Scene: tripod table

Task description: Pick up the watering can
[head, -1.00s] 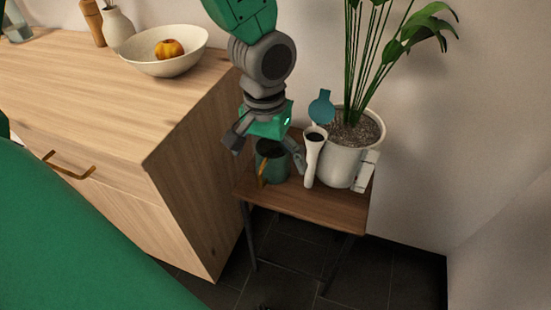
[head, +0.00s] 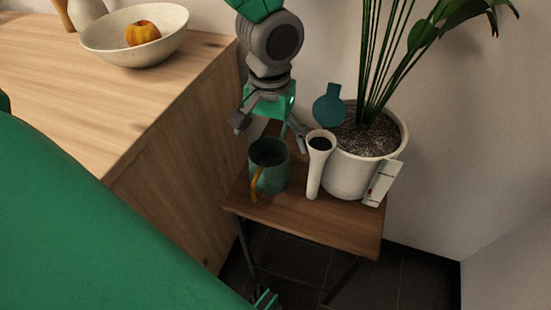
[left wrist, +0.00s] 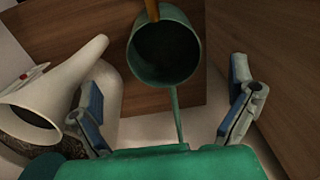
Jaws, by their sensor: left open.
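The watering can (head: 270,174) is dark green with an orange-brown handle. It stands upright on the small wooden table (head: 330,225). In the left wrist view the can (left wrist: 165,50) shows its open top, with the handle at the top of the picture and a thin green spout pointing toward my gripper. My left gripper (head: 269,130) is open and empty, just behind and above the can in the head view. Its fingers (left wrist: 163,102) are spread on either side of the spout in the wrist view, and I see no contact. My right gripper seems partly visible (head: 265,298) at the bottom edge.
A white funnel-shaped vessel (head: 315,180) stands close right of the can. Beside it are a white plant pot (head: 347,178), a white card (head: 382,183) and a teal round-topped object (head: 328,106). A wooden cabinet (head: 190,120) stands left, with a bowl (head: 105,45) on it.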

